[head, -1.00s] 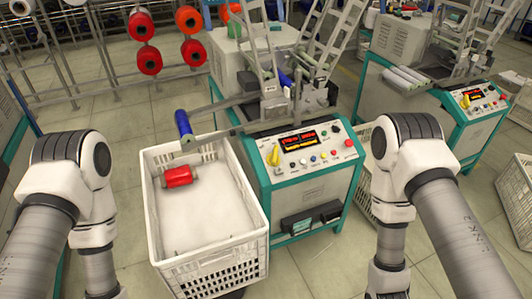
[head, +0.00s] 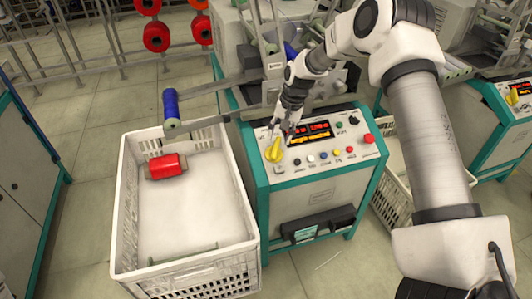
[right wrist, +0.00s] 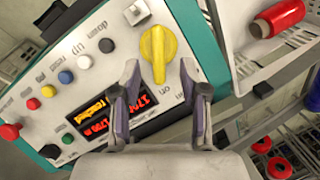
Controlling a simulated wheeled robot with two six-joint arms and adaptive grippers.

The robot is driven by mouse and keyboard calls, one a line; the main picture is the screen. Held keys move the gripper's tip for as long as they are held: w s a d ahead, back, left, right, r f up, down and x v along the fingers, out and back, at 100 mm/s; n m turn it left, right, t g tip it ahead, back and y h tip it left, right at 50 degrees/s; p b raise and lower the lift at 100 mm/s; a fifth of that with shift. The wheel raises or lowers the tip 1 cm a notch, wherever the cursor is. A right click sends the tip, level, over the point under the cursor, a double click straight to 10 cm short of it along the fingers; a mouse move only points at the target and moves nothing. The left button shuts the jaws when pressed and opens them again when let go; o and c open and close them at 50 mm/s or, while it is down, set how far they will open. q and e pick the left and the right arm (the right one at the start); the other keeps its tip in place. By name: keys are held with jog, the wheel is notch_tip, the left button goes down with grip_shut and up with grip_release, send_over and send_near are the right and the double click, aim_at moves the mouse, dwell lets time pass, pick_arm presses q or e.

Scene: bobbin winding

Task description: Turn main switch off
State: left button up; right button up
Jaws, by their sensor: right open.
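The yellow main switch (head: 274,150) sits at the left end of the winding machine's sloped control panel (head: 318,170). In the right wrist view the yellow switch (right wrist: 158,52) is a large knob with a raised grip bar, with lettering that looks like "on" near it. My right gripper (head: 284,128) is just above and behind the switch. In the right wrist view its two fingers (right wrist: 160,72) are spread apart, one to each side of the knob's lower end, with nothing between them that looks gripped. Whether they touch it I cannot tell. My left gripper is out of view.
The lit red and yellow display (head: 310,132) and several coloured buttons are right of the switch. A white crate (head: 128,215) holding a red bobbin (head: 166,166) stands left of the machine. A blue bobbin (head: 171,106) sits on an arm above the crate.

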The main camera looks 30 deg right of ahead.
aim_at(275, 149)
jog(key=x, duration=0.6)
jog(key=shift+w+d+f+b, duration=0.1)
jog(key=shift+d+f+b, duration=0.05)
jog(key=shift+f+b, duration=0.25)
jog(key=shift+f, duration=0.2)
grip_shut()
jog(key=shift+r+n+g+h+p, duration=0.15)
jog(key=shift+n+g+h+p, duration=0.15)
jog(key=shift+n+p, duration=0.7)
jog(key=shift+n+h+p, duration=0.4)
jog(key=shift+n+p, duration=0.5)
jog(key=shift+n, duration=0.2)
jog(key=n+h+p, duration=0.1)
jog(key=n+p, duration=0.1)
jog(key=n, duration=0.1)
jog(key=shift+g, duration=0.3)
jog(key=shift+n+h+p, duration=0.55)
jog(key=shift+n+h, duration=0.35)
jog(key=shift+n, duration=1)
jog(key=shift+f, duration=0.2)
